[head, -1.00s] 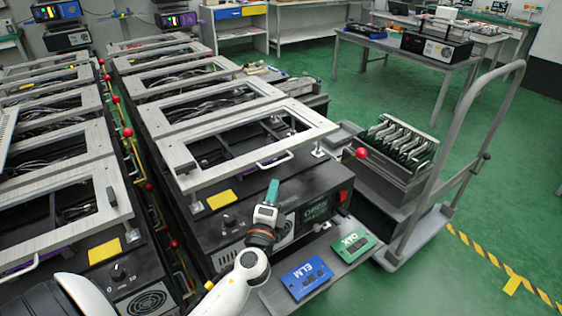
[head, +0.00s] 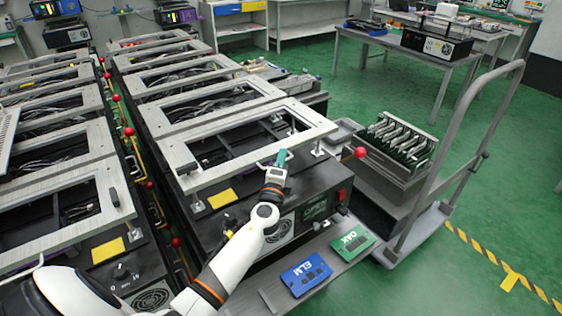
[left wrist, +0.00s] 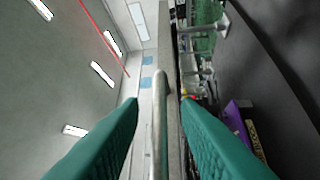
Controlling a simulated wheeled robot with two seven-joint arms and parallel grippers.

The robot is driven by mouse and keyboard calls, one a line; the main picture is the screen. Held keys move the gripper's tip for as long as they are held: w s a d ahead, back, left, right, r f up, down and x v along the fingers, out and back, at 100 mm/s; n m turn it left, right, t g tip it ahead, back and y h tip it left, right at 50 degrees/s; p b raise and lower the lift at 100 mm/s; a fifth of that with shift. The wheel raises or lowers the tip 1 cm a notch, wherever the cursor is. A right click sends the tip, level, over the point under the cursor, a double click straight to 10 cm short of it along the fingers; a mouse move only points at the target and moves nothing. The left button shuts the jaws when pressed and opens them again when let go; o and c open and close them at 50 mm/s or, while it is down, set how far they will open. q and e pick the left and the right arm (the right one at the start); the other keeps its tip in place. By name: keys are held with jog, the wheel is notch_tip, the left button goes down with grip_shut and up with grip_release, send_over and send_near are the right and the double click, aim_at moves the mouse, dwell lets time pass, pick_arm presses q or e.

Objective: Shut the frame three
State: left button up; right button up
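The nearest grey frame (head: 228,164) of the middle row lies over a black fixture and stands a little raised on its posts. I cannot read a number on it. Its bar handle (left wrist: 158,120) sticks out from the front edge. My left gripper (head: 281,157) is at that handle, with its teal fingers pointing at the frame edge. In the left wrist view the two fingers are apart, one on each side of the handle, with gaps showing. A red ball knob (head: 361,153) is at the fixture's right end. My right gripper is not in view.
More frames on fixtures stand behind and in a left row (head: 60,150). A blue ELM plate (head: 306,272) and a green OAK plate (head: 352,241) lie on the front ledge. A trolley (head: 400,215) with a card rack stands at the right. Open green floor lies beyond.

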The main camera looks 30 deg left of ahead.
pick_arm(q)
jog(key=shift+c, duration=0.5)
grip_shut()
notch_tip(320, 180, up, 2)
jog(key=p, duration=0.3)
jog(key=shift+r+n+p, duration=0.15)
jog(key=shift+n+p, duration=0.15)
jog(key=shift+o, duration=0.5)
grip_release()
